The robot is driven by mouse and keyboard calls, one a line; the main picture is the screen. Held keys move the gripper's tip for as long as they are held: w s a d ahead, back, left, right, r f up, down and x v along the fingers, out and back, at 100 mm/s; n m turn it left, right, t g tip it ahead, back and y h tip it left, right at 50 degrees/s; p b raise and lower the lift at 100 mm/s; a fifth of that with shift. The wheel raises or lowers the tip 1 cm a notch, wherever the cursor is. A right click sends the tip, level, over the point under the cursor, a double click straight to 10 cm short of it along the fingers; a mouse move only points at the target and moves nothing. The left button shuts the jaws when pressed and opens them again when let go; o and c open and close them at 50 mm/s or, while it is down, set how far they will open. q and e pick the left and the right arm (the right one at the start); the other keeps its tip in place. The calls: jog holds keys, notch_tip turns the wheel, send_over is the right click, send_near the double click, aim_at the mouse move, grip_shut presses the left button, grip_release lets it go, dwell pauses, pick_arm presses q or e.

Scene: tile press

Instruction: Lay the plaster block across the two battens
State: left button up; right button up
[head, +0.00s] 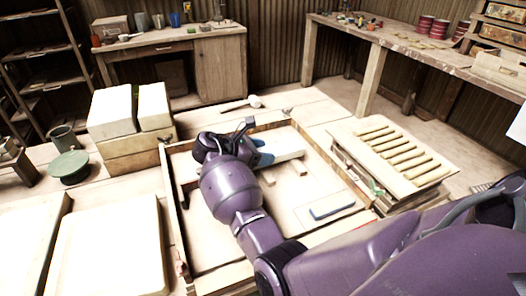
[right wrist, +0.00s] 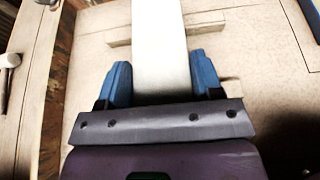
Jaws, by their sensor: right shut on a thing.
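The white plaster block (head: 286,156) is gripped near one end by my right gripper (head: 262,158), over the framed bench bed. In the right wrist view the block (right wrist: 160,45) lies between the two blue fingers of the gripper (right wrist: 160,80) and points away. One wooden batten (right wrist: 118,42) shows on both sides of the block, which crosses above it. The other batten (right wrist: 232,88) shows only in part by the right finger. In the head view the battens (head: 299,167) (head: 268,177) lie below the block. I cannot tell whether the block touches them. My left gripper is not in view.
A blue-topped flat tool (head: 332,206) lies on the bed's near right part. The wooden frame (head: 176,215) rims the bed. A slatted board (head: 398,150) stands on a stack at right. Pale blocks (head: 112,112) stand at left. A mallet (head: 240,104) lies behind.

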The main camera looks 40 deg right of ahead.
jog(key=o, duration=0.9)
jog(key=shift+s+f, duration=0.2)
jog(key=shift+f, duration=0.55)
jog(key=shift+c, duration=0.2)
jog(key=o, duration=0.3)
jog(key=shift+a+f, duration=0.1)
jog(key=shift+f, duration=0.05)
jog(key=shift+r+b, duration=0.3)
jog(key=shift+r, duration=0.15)
jog(key=v, duration=0.3)
jog(key=r+p+v, duration=0.1)
jog(key=v, duration=0.3)
jog(key=shift+w+d+f, duration=0.1)
jog(key=shift+w+d, duration=0.1)
jog(key=shift+d, duration=0.05)
jog(key=shift+w+a+r, duration=0.1)
jog(key=shift+a+r, duration=0.1)
jog(key=shift+a, duration=0.15)
jog(key=shift+r, duration=0.1)
